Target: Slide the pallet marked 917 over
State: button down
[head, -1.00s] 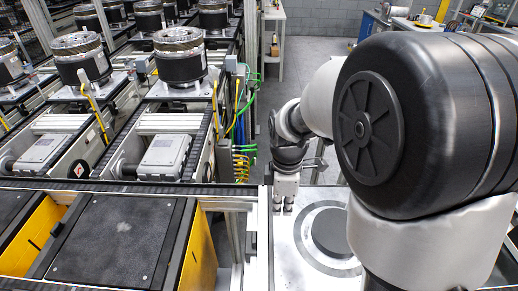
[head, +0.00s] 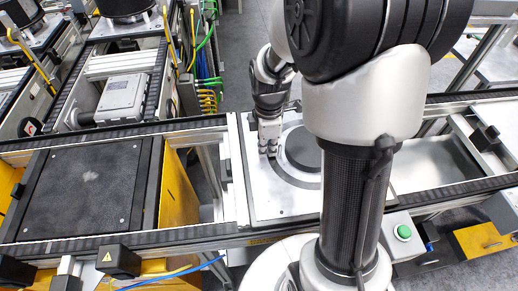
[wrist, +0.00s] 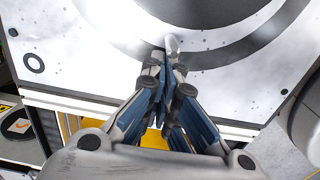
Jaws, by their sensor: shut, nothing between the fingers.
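A pale metal pallet (head: 258,198) lies on the conveyor in the middle of the head view. It carries a grey ring and a dark round disc (head: 303,148), partly hidden by my arm. No number is readable on it. My gripper (head: 268,152) points down over the pallet's left part, beside the ring. In the wrist view the pallet (wrist: 75,80) fills the upper part. My gripper (wrist: 167,55) is shut with nothing between its fingers. Its tips appear over the dark ring, inward from the pallet's edge; I cannot tell whether they touch.
A dark square plate (head: 85,185) between yellow side panels lies left of the pallet. Rails run along the conveyor's front and back. An empty-looking bay (head: 440,165) is at the right. A green button box (head: 403,235) stands at the front. Side conveyors with clutches are behind.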

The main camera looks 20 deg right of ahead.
jog(key=shift+d, duration=0.1)
jog(key=s+d+p, duration=0.1)
jog(key=d, duration=0.3)
jog(key=s+d, duration=0.1)
jog(key=d, duration=0.3)
jog(key=s+d+p, duration=0.1)
jog(key=d, duration=0.3)
jog(key=shift+s+d+p, duration=0.1)
jog(key=shift+s+p, duration=0.15)
jog(key=shift+p, duration=0.1)
